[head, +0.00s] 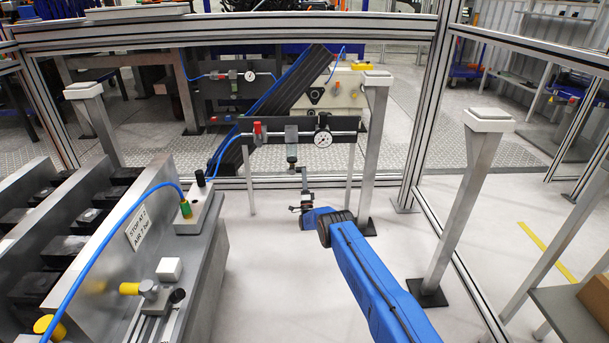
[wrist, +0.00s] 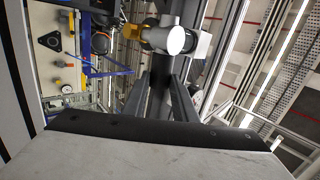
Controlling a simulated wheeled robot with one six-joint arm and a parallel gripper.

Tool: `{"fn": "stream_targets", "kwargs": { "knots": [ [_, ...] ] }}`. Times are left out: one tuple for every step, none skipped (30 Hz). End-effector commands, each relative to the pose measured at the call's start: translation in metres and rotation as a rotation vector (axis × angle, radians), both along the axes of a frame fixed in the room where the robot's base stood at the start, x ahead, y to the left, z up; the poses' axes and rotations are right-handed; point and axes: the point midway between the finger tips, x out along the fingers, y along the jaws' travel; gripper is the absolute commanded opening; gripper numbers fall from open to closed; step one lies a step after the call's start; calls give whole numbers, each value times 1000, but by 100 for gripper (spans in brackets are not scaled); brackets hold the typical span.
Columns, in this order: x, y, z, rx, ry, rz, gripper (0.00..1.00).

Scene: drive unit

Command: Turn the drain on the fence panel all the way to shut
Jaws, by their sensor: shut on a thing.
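The fence panel (head: 275,128) is a dark plate on two posts at the middle of the head view. It carries a red handle (head: 257,132), a grey unit with a bowl (head: 291,152), and a round gauge (head: 322,139). The small drain (head: 292,168) is under the bowl, partly hidden. My gripper (head: 303,173) reaches up from below, shut on what looks like the drain. In the wrist view, the dark fingers of my gripper (wrist: 168,75) run up to a pale round part with a yellow piece beside it. The drain's turn angle is too small to read.
A grey machine block (head: 210,270) with a blue hose and yellow caps stands at the left. Fence bars (head: 425,120) frame the cell.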

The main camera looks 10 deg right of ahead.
Motion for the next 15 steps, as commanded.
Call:
{"fn": "stream_targets", "kwargs": {
  "knots": [
    [0, 0, -2, 20, -3, -1, 0],
    [0, 0, -3, 30, -5, -1, 0],
    [0, 0, -4, 43, -6, -1, 0],
    [0, 0, -4, 51, -7, -2, 0],
    [0, 0, -5, 58, -8, -2, 0],
    [0, 0, -6, 66, -8, -2, 0],
    [0, 0, -6, 71, -9, -2, 0],
    [0, 0, -6, 75, -9, -2, 0],
    [0, 0, -6, 81, -10, -2, 0],
    [0, 0, -6, 84, -11, -2, 0],
    [0, 0, -7, 86, -11, -3, 0],
    [0, 0, -7, 88, -11, -2, 0],
    [0, 0, -7, 88, -11, -3, 0],
    [0, 0, -7, 89, -11, -2, 0],
    [0, 0, -7, 89, -11, -2, 0]
  ]
}}
